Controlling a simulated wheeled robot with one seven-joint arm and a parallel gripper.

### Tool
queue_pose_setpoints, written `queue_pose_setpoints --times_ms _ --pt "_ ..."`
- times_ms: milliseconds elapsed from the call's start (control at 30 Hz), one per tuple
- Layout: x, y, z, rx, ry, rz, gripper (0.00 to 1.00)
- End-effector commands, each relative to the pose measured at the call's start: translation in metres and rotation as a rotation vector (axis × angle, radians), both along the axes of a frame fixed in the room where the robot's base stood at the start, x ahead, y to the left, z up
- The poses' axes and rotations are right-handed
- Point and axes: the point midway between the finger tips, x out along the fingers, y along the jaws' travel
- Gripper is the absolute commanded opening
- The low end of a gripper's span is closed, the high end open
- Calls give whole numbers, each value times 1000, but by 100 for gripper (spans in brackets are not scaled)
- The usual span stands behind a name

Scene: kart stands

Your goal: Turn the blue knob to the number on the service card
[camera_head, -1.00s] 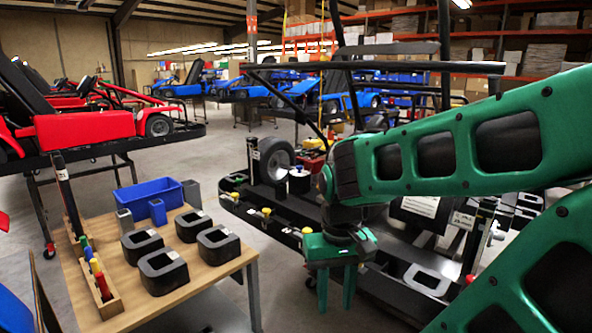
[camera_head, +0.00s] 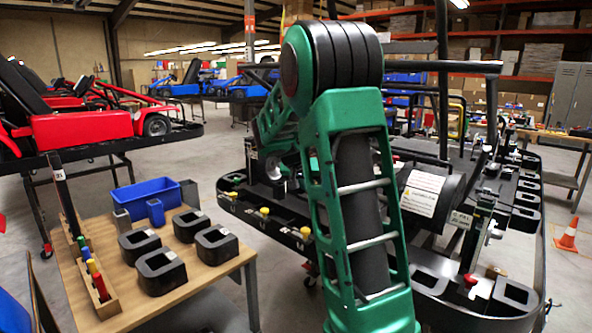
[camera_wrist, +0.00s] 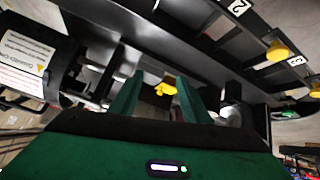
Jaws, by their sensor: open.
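My gripper (camera_wrist: 158,82) shows in the wrist view with its two green fingers apart and nothing held. In the head view it is hidden behind my arm. I cannot make out a blue knob in either current view. A yellow knob (camera_wrist: 165,89) shows between the fingers, farther off on the black kart stand (camera_wrist: 190,45). Another yellow knob (camera_wrist: 278,50) sits near number plates marked 2 and 3.
A wooden table (camera_head: 205,272) at left carries several black blocks, a blue bin (camera_head: 147,194) and a rack of coloured handles (camera_head: 97,277). A red kart (camera_head: 85,130) stands behind it. An orange cone (camera_head: 567,235) is at the right. Floor shows between table and stand.

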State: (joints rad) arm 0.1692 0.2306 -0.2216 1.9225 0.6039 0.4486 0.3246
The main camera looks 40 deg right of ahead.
Motion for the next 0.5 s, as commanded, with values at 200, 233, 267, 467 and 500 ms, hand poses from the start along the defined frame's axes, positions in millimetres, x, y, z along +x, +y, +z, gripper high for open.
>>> queue_pose_setpoints --times_ms 200,233,267,467,500 --pt "84 -56 -2 -217 -102 -69 43" --pt "95 -62 -2 -246 -118 -75 43" --pt "106 -68 -2 -275 -135 -80 43" --pt "172 -96 -11 -471 -239 -96 43" --pt "184 -100 -14 -509 -260 -95 43"
